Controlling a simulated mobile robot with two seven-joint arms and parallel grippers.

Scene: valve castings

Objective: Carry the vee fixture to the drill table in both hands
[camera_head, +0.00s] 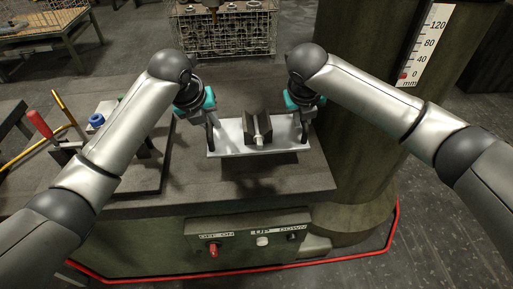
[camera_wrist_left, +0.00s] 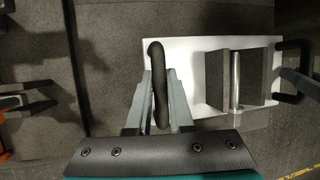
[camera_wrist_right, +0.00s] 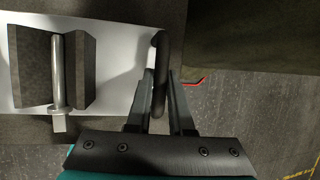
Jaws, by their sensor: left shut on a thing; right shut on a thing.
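The vee fixture is a pale plate (camera_head: 225,138) with a dark vee block (camera_head: 258,119) in its middle and a black handle at each end. A grey metal part with a thin stem (camera_wrist_left: 235,80) lies in the vee. My left gripper (camera_head: 211,132) is shut on the left handle (camera_wrist_left: 158,75). My right gripper (camera_head: 304,124) is shut on the right handle (camera_wrist_right: 160,70). The plate looks about level over the dark drill table (camera_head: 290,183). A shadow falls below its front edge, so it appears raised; the exact gap is unclear.
A thick dark column (camera_head: 360,110) with a millimetre scale (camera_head: 425,45) stands at the right. A control panel (camera_head: 248,227) is on the front. A red-handled tool (camera_head: 40,124) and a blue-topped item (camera_head: 96,120) are at the left. A wire basket (camera_head: 228,32) stands behind.

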